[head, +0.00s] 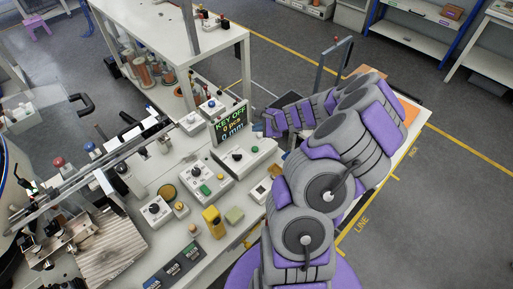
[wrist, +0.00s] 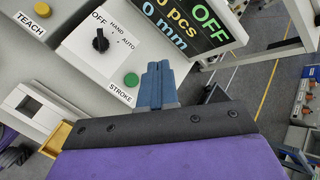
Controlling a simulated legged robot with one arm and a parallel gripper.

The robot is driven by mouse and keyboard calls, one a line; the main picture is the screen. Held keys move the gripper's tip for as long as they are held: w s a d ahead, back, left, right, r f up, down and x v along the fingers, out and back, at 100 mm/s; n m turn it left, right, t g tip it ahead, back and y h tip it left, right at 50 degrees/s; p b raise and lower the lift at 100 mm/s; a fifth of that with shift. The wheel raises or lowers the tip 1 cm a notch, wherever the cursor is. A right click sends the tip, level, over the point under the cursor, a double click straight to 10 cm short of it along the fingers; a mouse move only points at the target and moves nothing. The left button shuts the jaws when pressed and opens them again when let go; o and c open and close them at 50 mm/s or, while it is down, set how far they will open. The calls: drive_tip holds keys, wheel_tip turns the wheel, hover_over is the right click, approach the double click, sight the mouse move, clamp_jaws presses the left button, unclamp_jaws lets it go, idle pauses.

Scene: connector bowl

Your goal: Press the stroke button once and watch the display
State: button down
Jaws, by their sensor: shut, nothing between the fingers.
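The green stroke button (wrist: 131,80) sits on a light control box above a STROKE label. In the head view the button (head: 254,149) is on the box's right part. My gripper (wrist: 158,66) has its two blue fingers closed together, empty, just right of the button in the wrist view; I cannot tell whether they touch the box. In the head view my gripper (head: 258,126) is beside the display. The display (head: 230,122) reads KEY OFF, 0 pcs, 0 mm; part of it (wrist: 190,22) shows in the wrist view.
A black selector knob (wrist: 100,40) marked OFF, HAND, AUTO is left of the button. A TEACH-labelled box (wrist: 30,28) adjoins it. Other button boxes (head: 205,190), a yellow device (head: 213,221) and a metal fixture (head: 105,240) crowd the bench.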

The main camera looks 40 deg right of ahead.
drive_tip(key=a+f+b, duration=0.1)
drive_tip(key=f+b, duration=0.2)
drive_tip(key=shift+a, duration=0.4)
drive_tip(key=b, duration=0.3)
hover_over(256, 150)
drive_tip(key=d, duration=0.1)
wheel_tip(256, 150, down, 4)
drive_tip(key=shift+f, duration=0.6)
drive_tip(key=shift+a+f+b, duration=0.1)
drive_tip(key=shift+b, duration=0.2)
drive_tip(key=shift+a, duration=0.45)
drive_tip(key=shift+d, duration=0.15)
